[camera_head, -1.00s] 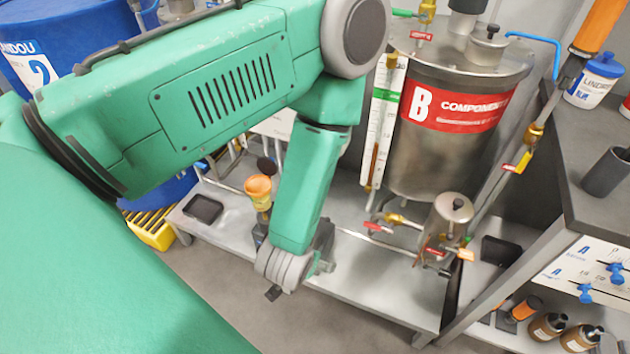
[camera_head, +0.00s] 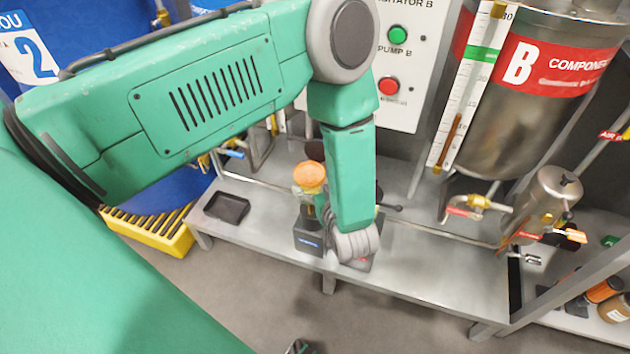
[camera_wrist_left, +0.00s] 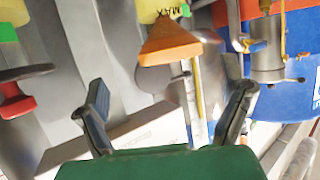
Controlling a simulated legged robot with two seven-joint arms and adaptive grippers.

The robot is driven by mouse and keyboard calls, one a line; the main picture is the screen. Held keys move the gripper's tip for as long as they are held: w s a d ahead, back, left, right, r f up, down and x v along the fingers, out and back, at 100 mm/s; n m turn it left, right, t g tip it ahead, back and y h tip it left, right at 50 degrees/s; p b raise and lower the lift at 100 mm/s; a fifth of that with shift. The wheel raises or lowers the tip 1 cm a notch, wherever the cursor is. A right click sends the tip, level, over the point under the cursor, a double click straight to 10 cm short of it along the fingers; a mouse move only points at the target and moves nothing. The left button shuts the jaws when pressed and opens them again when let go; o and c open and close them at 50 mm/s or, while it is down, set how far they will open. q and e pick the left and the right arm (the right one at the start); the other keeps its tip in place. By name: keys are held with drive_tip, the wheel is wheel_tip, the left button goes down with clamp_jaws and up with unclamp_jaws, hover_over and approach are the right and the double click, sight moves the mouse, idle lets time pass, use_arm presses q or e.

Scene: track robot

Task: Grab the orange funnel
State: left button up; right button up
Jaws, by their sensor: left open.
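The orange funnel (camera_head: 310,176) stands mouth up on a dark container (camera_head: 308,236) on the low metal shelf, just left of my left forearm. In the left wrist view the funnel (camera_wrist_left: 168,45) appears as an orange cone beyond the gap between the fingers, apart from both. My left gripper (camera_wrist_left: 168,98) is open and empty, with its two dark fingers spread wide. In the head view, the left wrist hangs over the shelf to the right of the funnel, and the wrist largely hides the fingers. My right gripper is not seen.
The metal shelf (camera_head: 425,265) also holds a black tray (camera_head: 227,208) at left. A control panel (camera_head: 400,60), a level gauge (camera_head: 470,90) and the steel component B tank (camera_head: 520,120) stand behind. A yellow grate (camera_head: 160,235) and blue drum (camera_head: 100,60) are left.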

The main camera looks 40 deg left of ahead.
sight(306, 173)
use_arm(q)
drive_tip(key=a, duration=0.1)
drive_tip(key=a+f, duration=0.1)
drive_tip(key=w+a, duration=0.1)
drive_tip(key=a, duration=0.1)
drive_tip(key=shift+a+f+b, duration=0.1)
drive_tip(key=shift+f+b, duration=0.25)
drive_tip(key=shift+b+x, duration=0.45)
drive_tip(key=shift+x, duration=0.6)
drive_tip(key=shift+w+f, duration=0.15)
drive_tip(key=shift+w, duration=0.15)
drive_tip(key=shift+d+r, duration=0.25)
drive_tip(key=shift+d, duration=0.4)
drive_tip(key=shift+a+f, duration=0.1)
drive_tip(key=shift+a, duration=0.2)
drive_tip(key=c, duration=0.8)
drive_tip(key=shift+a+f, duration=0.15)
drive_tip(key=shift+a, duration=0.35)
drive_tip(key=shift+c, duration=0.6)
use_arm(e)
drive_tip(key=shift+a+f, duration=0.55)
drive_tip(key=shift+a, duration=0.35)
